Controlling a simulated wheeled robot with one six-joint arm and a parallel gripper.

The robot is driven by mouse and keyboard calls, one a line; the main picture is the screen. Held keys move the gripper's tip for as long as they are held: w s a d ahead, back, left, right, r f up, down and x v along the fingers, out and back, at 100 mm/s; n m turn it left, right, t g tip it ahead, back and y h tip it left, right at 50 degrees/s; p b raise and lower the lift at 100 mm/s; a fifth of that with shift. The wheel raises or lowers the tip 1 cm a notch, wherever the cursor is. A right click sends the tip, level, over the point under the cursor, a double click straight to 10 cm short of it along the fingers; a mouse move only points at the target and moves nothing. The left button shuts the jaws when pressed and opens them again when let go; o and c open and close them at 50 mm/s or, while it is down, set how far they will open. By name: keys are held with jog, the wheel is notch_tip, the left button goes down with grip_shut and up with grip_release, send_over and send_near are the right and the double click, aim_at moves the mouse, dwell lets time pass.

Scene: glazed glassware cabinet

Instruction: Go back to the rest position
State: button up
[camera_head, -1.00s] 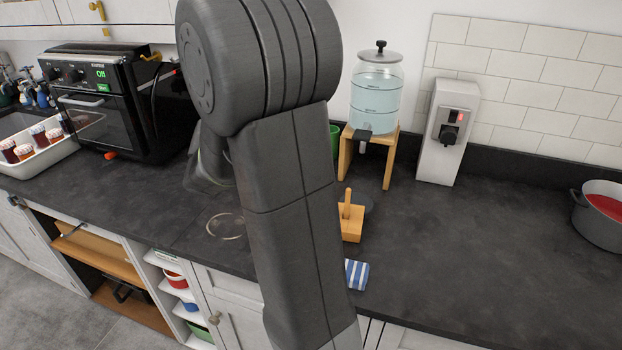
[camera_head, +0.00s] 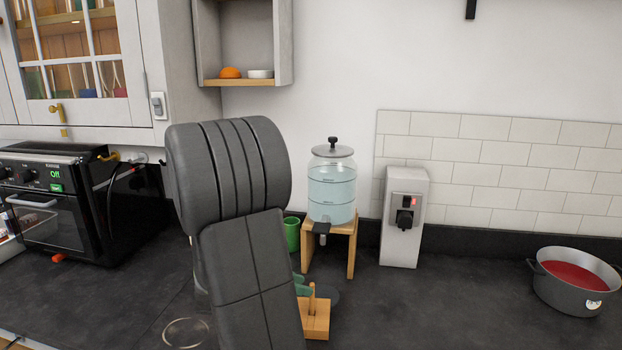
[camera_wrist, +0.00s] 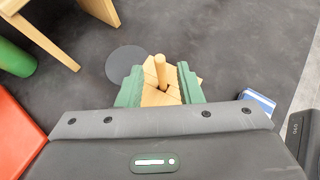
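My gripper (camera_wrist: 160,86) shows in the wrist view with its two green fingers apart. A wooden block with an upright peg (camera_wrist: 162,72) appears between and beyond the fingers, with no finger seen closed on the peg. In the head view, my dark arm hides most of the gripper. Only a bit of green finger shows right of the arm, beside the wooden block (camera_head: 315,321), which stands on the counter.
A glass water dispenser (camera_head: 332,190) on a wooden stand is behind the block, with a green cup (camera_head: 292,233) left of it. A grey dispenser box (camera_head: 404,217) and a pot of red liquid (camera_head: 575,279) stand right. An oven (camera_head: 70,205) is left. The front right counter is clear.

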jog(key=x, duration=0.2)
jog(key=shift+d+f, duration=0.15)
jog(key=shift+f, duration=0.15)
jog(key=shift+r, duration=1.35)
